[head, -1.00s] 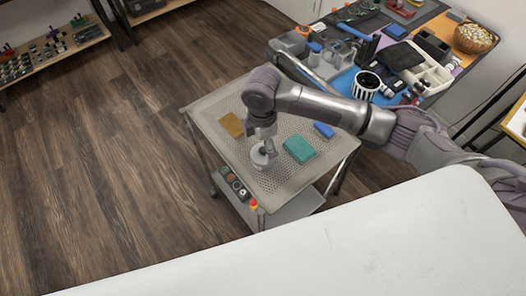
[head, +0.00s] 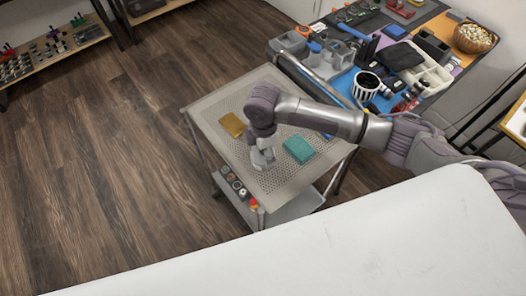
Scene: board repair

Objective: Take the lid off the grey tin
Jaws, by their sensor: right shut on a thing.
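The grey tin (head: 262,162) is a small pale round thing on the perforated top of the cart. My right gripper (head: 264,153) points down over it and is shut at its top, on what looks like the lid. The tin is partly hidden by the gripper and very small, so I cannot tell lid from body or see any gap between them. My left gripper is not in view.
On the cart top (head: 215,112) lie a yellow-brown block (head: 232,125) and a teal block (head: 298,149) close to the gripper. A crowded workbench with a striped cup (head: 366,88) stands behind. A white surface (head: 330,240) fills the front.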

